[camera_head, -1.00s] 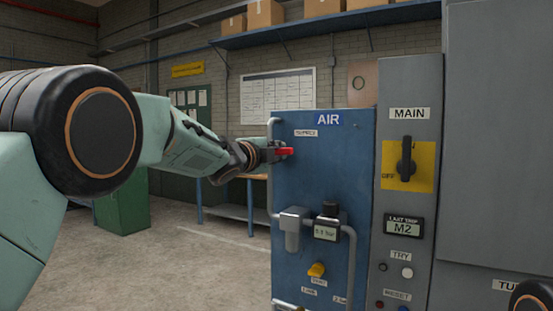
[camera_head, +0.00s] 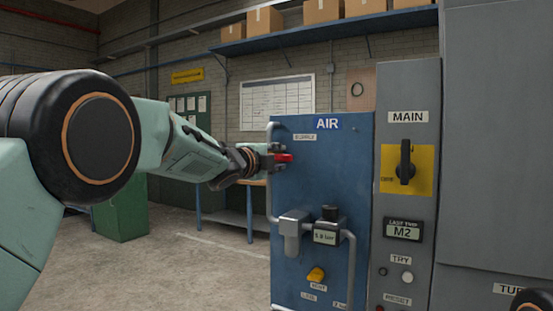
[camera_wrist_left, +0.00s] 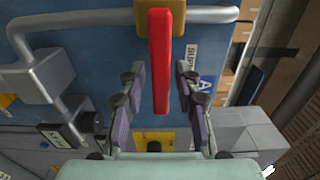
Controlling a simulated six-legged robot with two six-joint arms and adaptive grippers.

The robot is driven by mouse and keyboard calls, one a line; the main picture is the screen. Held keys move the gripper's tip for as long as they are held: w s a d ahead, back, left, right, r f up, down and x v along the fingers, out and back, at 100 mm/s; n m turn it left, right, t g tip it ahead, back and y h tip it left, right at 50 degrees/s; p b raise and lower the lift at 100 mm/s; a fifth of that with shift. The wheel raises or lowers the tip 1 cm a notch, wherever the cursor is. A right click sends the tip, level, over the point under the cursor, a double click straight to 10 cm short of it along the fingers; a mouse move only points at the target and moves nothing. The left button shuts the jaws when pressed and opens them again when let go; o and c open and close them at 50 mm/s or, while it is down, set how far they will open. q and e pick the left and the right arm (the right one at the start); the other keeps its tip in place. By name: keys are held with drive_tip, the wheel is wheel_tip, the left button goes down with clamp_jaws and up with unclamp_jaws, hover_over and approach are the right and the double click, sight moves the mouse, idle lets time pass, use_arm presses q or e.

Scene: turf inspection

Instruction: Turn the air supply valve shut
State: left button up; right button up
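The air supply valve's red lever (camera_head: 284,158) is at the upper left of the blue AIR panel (camera_head: 345,180). In the left wrist view the red lever (camera_wrist_left: 160,60) runs up and down the picture from a yellow valve body (camera_wrist_left: 160,20) on a grey pipe (camera_wrist_left: 210,15). My left gripper (camera_head: 267,157) is at the lever in the head view. In the left wrist view its two fingers (camera_wrist_left: 162,80) stand apart on either side of the lever, with visible gaps. My right gripper is not in view.
A gauge (camera_head: 326,236) and a yellow knob (camera_head: 316,274) sit lower on the AIR panel. A grey cabinet with a black MAIN switch (camera_head: 405,162) stands to the right. A workbench (camera_head: 232,210) and green cabinet (camera_head: 122,215) are behind my left arm.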

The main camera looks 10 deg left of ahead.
use_arm(q)
drive_tip(key=shift+o, duration=0.3)
drive_tip(key=shift+w+a, duration=0.1)
drive_tip(key=v, duration=1.2)
